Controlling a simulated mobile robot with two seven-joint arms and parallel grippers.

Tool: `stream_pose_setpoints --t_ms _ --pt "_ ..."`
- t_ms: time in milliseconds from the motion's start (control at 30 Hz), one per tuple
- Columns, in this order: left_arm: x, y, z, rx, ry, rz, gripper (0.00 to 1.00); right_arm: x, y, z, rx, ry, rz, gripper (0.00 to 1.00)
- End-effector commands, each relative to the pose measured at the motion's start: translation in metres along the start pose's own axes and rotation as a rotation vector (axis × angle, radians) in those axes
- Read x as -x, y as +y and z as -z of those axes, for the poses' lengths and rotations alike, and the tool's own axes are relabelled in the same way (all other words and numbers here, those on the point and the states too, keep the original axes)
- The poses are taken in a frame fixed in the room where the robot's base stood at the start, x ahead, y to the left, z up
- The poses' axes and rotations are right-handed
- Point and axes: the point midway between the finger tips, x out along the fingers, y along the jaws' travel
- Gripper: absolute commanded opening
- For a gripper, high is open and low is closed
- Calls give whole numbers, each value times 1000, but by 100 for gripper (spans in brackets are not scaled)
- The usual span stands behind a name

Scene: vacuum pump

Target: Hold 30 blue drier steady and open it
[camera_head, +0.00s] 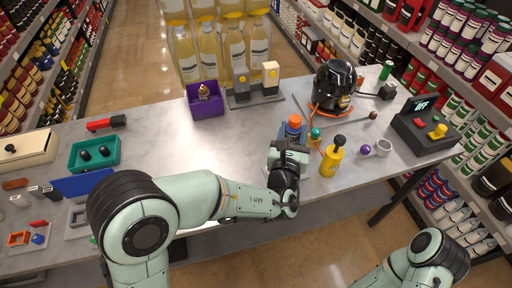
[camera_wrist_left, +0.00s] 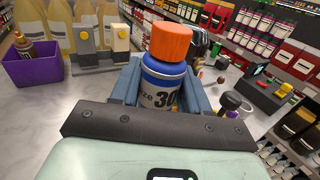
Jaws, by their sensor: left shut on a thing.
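The 30 blue drier (camera_head: 293,132) is a small blue bottle with a label and an orange cap (camera_head: 295,119). It stands upright near the front edge of the table, in the middle of the head view. My left gripper (camera_head: 292,142) is shut on it from the near side. In the left wrist view the drier (camera_wrist_left: 160,92) sits between the two blue-grey fingers, with "30" readable on its label. The orange cap (camera_wrist_left: 170,42) is on the bottle and rises above the fingers. My right arm shows at the lower right of the head view, but its gripper is out of frame.
A yellow bottle with a dark top (camera_head: 331,160) stands just right of the drier, with a purple-ended part (camera_head: 376,148) beyond it. A black pump (camera_head: 335,84) and a control box (camera_head: 425,128) stand farther right. A purple bin (camera_head: 206,101) is behind left.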

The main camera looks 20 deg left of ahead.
Motion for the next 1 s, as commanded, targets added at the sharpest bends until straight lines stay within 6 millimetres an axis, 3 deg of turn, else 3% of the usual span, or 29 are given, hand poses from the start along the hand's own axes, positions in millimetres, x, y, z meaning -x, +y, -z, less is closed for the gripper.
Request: stream_pose_setpoints --t_ms 167,367,500,600,800,867,1000 --pt "-2 23 -8 6 -4 -76 0 -7 3 -2 -1 -4 -1 56" --pt "1 103 -30 10 -4 -340 0 -26 12 -7 -5 -13 -4 56" --pt "14 158 -43 9 -3 -529 0 -37 16 -9 -6 -18 -6 56" --pt "25 187 -49 8 -2 -631 0 -42 18 -10 -7 -20 -7 56" --pt "37 212 -48 3 0 -724 0 -47 20 -10 -8 -21 -7 56" --pt "38 213 -39 1 2 -730 0 -49 21 -10 -8 -22 -8 56" --pt "38 213 -2 -2 5 -728 0 -55 23 -11 -8 -24 -8 56"
